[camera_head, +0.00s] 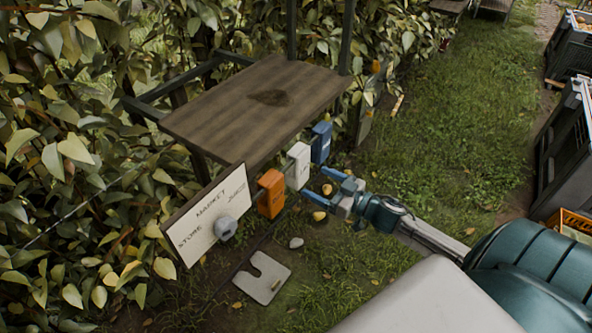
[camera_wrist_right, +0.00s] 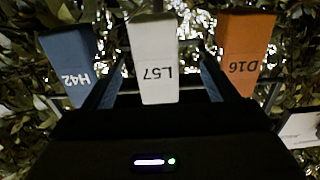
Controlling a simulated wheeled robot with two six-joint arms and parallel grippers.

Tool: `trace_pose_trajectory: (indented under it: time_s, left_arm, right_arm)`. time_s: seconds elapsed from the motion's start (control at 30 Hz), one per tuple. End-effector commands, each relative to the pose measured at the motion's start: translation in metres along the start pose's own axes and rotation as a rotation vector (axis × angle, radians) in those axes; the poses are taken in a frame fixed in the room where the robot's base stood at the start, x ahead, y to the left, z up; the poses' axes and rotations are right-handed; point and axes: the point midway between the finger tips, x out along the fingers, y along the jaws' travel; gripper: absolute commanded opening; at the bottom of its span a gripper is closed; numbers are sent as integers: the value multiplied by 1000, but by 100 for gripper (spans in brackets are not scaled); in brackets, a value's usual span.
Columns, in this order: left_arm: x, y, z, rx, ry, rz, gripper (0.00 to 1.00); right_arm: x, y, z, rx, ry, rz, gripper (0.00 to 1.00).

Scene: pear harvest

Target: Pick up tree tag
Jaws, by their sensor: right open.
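Three tags hang in a row below the edge of a wooden table. They are a blue tag (camera_head: 321,142), a white tag (camera_head: 298,166) and an orange tag (camera_head: 271,194). In the right wrist view the blue tag (camera_wrist_right: 72,62) reads H42, the white tag (camera_wrist_right: 154,55) L57 and the orange tag (camera_wrist_right: 247,55) D16. My right gripper (camera_head: 324,186) is open and empty in front of the white tag. In the wrist view its fingers (camera_wrist_right: 160,75) appear either side of the white tag; contact cannot be told. My left gripper is out of view.
The wooden table (camera_head: 225,115) stands against dense leafy foliage. A sign board (camera_head: 207,217) with a grey knob (camera_head: 226,229) is left of the tags. A notched plate (camera_head: 262,277) lies on the ground. Dark crates (camera_head: 567,150) stand right; the grass between is open.

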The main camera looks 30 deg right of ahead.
Motion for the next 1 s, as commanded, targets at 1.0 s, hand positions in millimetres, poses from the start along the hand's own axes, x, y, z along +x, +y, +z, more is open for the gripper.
trace_pose_trajectory:
  time_s: [1.0]
  left_arm:
    - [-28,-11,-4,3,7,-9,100]
  right_arm:
    - [80,6,6,-1,1,1,80]
